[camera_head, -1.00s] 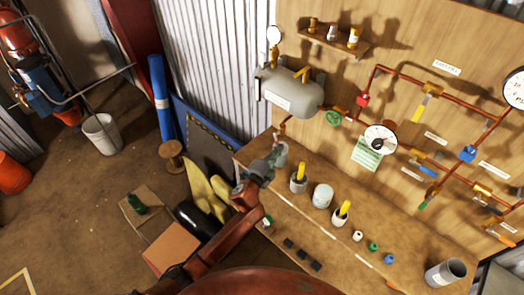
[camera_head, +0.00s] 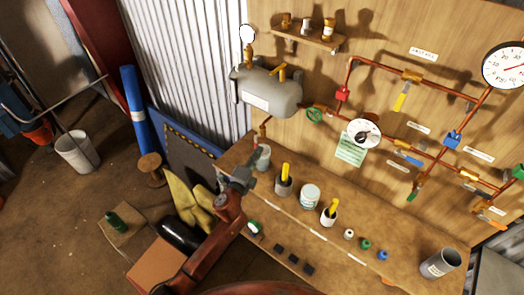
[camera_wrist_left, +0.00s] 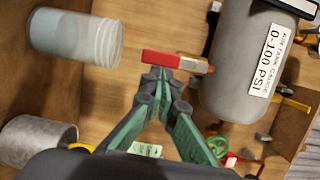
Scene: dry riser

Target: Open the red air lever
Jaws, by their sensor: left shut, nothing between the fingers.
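A red lever (camera_wrist_left: 165,60) with a pale and orange end lies across the wrist view, just beyond my left fingertips. Whether they touch it I cannot tell. I cannot make it out for sure in the head view. My left gripper (camera_wrist_left: 160,78) is shut with nothing between its fingers. In the head view my left gripper (camera_head: 241,177) is over the left end of the bench, beside a grey cup (camera_head: 262,158). The grey air tank (camera_head: 268,92) is on the wall above it. The tank also shows at the right of the wrist view (camera_wrist_left: 235,60). My right gripper is not in view.
The wooden bench (camera_head: 310,235) holds several cups and small caps. Copper pipes (camera_head: 380,67) with coloured levers and a round gauge (camera_head: 363,133) run along the wall. A green handwheel (camera_head: 315,115) is right of the tank. A clear jar (camera_wrist_left: 75,37) shows upper left in the wrist view.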

